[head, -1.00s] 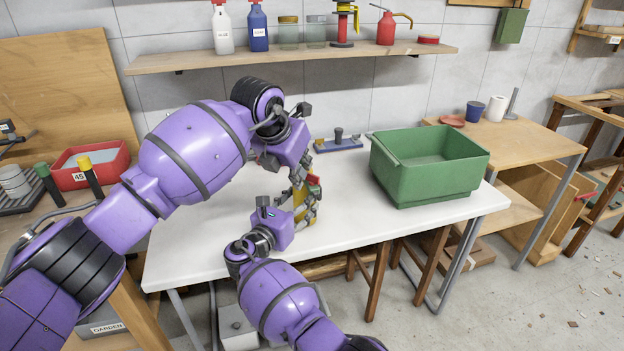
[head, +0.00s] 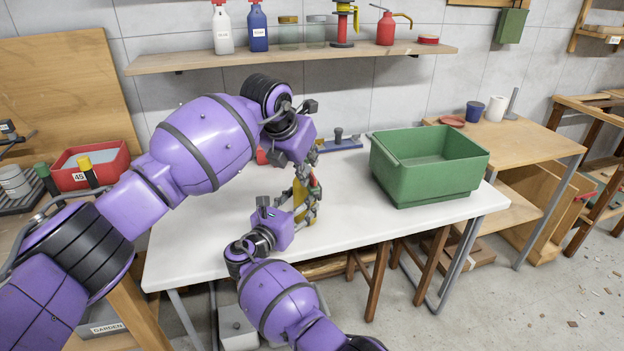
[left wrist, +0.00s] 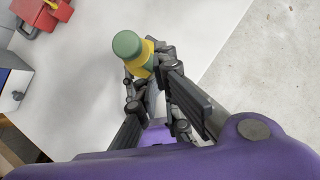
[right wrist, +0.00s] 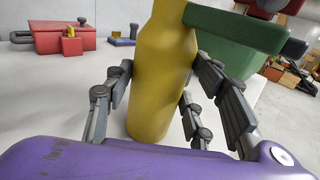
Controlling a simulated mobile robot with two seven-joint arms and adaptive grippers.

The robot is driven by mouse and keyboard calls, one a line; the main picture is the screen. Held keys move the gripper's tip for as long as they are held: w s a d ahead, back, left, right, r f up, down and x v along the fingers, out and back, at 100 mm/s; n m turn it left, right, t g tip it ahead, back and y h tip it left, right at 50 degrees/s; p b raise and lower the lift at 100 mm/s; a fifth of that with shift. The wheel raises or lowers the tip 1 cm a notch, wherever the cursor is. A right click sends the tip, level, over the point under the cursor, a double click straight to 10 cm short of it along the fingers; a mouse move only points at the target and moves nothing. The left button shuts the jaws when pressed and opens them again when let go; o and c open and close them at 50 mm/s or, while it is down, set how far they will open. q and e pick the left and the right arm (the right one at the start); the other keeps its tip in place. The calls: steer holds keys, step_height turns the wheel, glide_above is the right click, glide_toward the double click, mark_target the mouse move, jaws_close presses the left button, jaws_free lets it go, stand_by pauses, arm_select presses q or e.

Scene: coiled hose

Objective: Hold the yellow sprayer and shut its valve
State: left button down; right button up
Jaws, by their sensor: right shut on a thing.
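The yellow sprayer (head: 299,193) stands upright above the white table, and its yellow body (right wrist: 158,75) fills the middle of the right wrist view. My right gripper (head: 308,208) is shut around this body, one finger on each side. A green bar (right wrist: 236,30) reaches out to the right near its top. In the left wrist view I see a round green end (left wrist: 127,44) with yellow behind it. My left gripper (head: 315,172) is beside the sprayer's upper part, with its fingers apart. Whether they touch the green bar is hidden.
A green crate (head: 430,185) stands on the right of the white table (head: 200,245). A blue plate with a grey knob (head: 338,142) lies at the back. A red box (right wrist: 60,38) is partly behind my left arm. A shelf (head: 290,56) with bottles runs above.

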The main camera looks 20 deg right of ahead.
arm_select(q)
steer(key=shift+s+d, duration=0.1)
steer(key=shift+d, duration=0.05)
arm_select(e)
steer(key=shift+a+r, duration=0.1)
steer(key=shift+a, duration=0.1)
arm_select(q)
steer(key=shift+r, duration=2.5)
arm_select(e)
steer(key=shift+d, duration=0.15)
steer(key=o, duration=1.7)
steer(key=shift+v, duration=0.8)
arm_select(q)
steer(key=shift+r+p, duration=0.35)
steer(key=shift+r, duration=0.25)
arm_select(e)
steer(key=shift+v, duration=3.7)
